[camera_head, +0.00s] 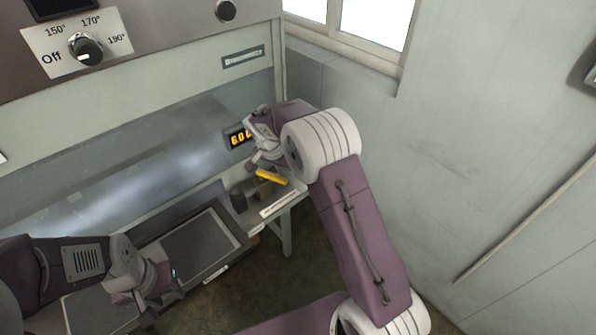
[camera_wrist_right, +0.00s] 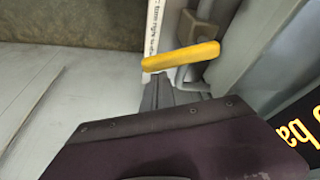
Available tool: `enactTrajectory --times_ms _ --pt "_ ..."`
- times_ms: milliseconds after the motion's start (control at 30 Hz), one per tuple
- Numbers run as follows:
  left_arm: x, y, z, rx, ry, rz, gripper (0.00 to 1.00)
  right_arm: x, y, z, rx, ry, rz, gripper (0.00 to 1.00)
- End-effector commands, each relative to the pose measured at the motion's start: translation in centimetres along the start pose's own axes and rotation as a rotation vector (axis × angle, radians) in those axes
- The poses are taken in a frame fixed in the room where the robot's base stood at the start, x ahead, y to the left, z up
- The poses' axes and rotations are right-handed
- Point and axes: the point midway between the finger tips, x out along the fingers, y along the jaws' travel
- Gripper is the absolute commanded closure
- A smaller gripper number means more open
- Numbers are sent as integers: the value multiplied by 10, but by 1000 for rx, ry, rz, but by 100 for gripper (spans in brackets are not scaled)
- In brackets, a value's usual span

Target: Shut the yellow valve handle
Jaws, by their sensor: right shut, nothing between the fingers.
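The yellow valve handle (camera_head: 272,177) sticks out at the right end of the press, slanting slightly down to the right in the head view. In the right wrist view the handle (camera_wrist_right: 182,55) lies nearly level across the upper middle, in front of a brown valve body (camera_wrist_right: 195,27) and a grey pipe. My right gripper (camera_head: 256,162) is shut and empty, close by the handle; in the wrist view its fingertips (camera_wrist_right: 163,84) sit just below the handle. I cannot tell whether they touch it. My left gripper (camera_head: 164,290) is low at the left, away from the valve; its fingers are unclear.
The press front carries a temperature knob (camera_head: 86,50) and a lit orange display (camera_head: 239,138) beside my right wrist. A dark tray (camera_head: 201,246) lies below. The wall (camera_head: 480,130) and window stand to the right. Open floor lies below the handle.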

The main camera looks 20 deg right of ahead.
Motion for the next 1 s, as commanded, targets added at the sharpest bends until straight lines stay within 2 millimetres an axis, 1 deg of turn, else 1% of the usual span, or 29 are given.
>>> enactTrajectory --times_ms 33,100,400,700,1000 --pt "5 0 1 0 0 0 64 1 -1 5 34 0 11 100" --pt "8 0 1 0 0 0 64 -1 -1 9 89 -1 30 100" --pt "15 0 2 0 0 0 64 -7 0 22 269 -1 93 100" --pt "17 0 2 0 0 0 64 -10 0 29 266 -2 91 100" --pt "18 0 2 0 0 0 64 -11 -1 30 265 -2 91 100"
